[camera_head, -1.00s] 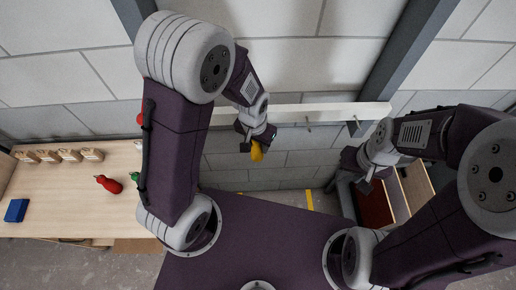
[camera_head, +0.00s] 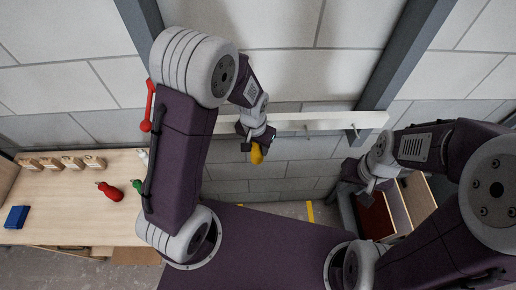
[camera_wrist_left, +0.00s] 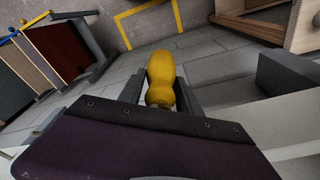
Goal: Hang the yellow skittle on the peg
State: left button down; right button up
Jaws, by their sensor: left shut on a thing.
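The yellow skittle (camera_head: 257,154) is held in my left gripper (camera_head: 257,144), in front of the wall. In the left wrist view the skittle (camera_wrist_left: 161,75) sits between the two fingers, its rounded end pointing away from the wrist. A pale batten (camera_head: 290,124) runs along the wall just behind and above the gripper. A small peg (camera_head: 307,128) shows on it to the right of the gripper, and another (camera_head: 355,130) near its right end. The skittle is below the batten, apart from these pegs. My right gripper (camera_head: 367,188) is at the right, its jaws too small to read.
A wooden table (camera_head: 70,205) at the left holds a red skittle (camera_head: 109,190), a green one (camera_head: 137,185), a blue block (camera_head: 17,217) and several tan blocks. A red object (camera_head: 148,112) is at the wall. An open-topped wooden box (camera_head: 418,190) stands at the right.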

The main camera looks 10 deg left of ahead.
pick_arm(q)
jog(key=shift+w, duration=0.25)
jog(key=c, duration=0.7)
grip_release()
jog(key=shift+c, duration=0.2)
jog(key=r, duration=0.4)
jog(key=shift+w+a+b, duration=0.2)
jog(key=shift+w+b, duration=0.15)
jog(key=shift+b, duration=0.05)
jog(key=r, duration=0.1)
jog(key=s+r, duration=0.1)
jog(key=r, duration=0.2)
jog(key=shift+s, duration=0.4)
jog(key=shift+s+d+r, duration=0.1)
jog(key=shift+s+r, duration=0.1)
jog(key=shift+r, duration=0.35)
pick_arm(e)
jog(key=shift+w+a+f, duration=0.25)
jog(key=shift+w+f, duration=0.55)
jog(key=shift+f, duration=0.05)
pick_arm(q)
jog(key=shift+s, duration=0.1)
pick_arm(e)
jog(key=shift+s, duration=0.1)
